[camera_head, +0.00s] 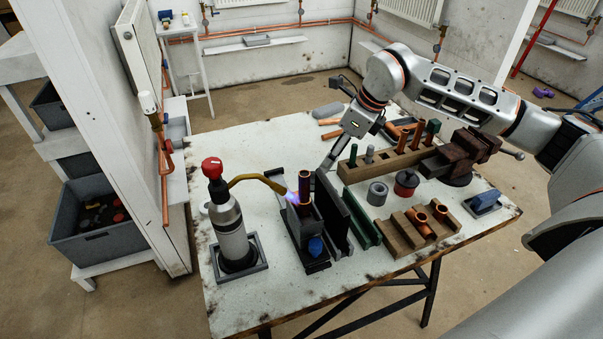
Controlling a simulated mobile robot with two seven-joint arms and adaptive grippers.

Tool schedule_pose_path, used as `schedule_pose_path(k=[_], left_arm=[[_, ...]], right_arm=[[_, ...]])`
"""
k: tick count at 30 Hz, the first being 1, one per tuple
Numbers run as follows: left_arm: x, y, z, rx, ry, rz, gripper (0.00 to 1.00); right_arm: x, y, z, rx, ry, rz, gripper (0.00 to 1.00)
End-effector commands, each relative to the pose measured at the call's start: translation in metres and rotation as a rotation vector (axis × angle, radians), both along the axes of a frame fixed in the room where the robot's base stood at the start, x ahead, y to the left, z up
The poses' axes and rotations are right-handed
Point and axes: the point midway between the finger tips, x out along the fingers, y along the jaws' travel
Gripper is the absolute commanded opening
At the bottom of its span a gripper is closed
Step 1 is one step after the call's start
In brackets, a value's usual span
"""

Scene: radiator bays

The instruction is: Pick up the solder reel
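A small grey cylinder (377,193), which looks like the solder reel, stands on the worktable (270,180) right of the dark green bar. A red and black round tin (406,183) stands just right of it. My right arm reaches in from the right over the back of the table. Its gripper (328,164) points down and left, behind the black fixture and left of the grey cylinder, apart from it. The fingers show edge-on and partly hidden, so their opening is unclear. My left gripper is out of view.
A torch (231,232) with a lit flame points at a copper pipe (304,187) in the black fixture (310,255). A wooden block (370,172) with upright tools, a vise (467,150), a wooden pipe rack (400,230) and a blue block (486,201) crowd the right side.

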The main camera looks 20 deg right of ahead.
Motion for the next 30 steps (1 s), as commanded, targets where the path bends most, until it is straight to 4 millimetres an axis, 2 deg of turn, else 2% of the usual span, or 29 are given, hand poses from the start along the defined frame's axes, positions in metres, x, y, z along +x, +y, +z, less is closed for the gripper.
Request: schedule_pose_path(k=[5,15,20,25,30], left_arm=[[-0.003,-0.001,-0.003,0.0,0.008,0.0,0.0],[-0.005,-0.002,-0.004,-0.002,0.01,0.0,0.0],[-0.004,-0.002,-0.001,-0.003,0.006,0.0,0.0],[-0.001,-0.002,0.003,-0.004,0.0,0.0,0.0],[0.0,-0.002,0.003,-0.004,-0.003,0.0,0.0]], right_arm=[[0.003,0.002,-0.009,0.0,0.002,-0.001,0.54],[0.018,0.016,-0.057,0.001,0.001,0.001,0.54],[0.023,0.02,-0.068,0.001,0.001,0.0,0.54],[0.033,0.031,-0.087,0.002,0.002,0.0,0.54],[0.039,0.035,-0.105,0.001,0.001,-0.001,0.54]])
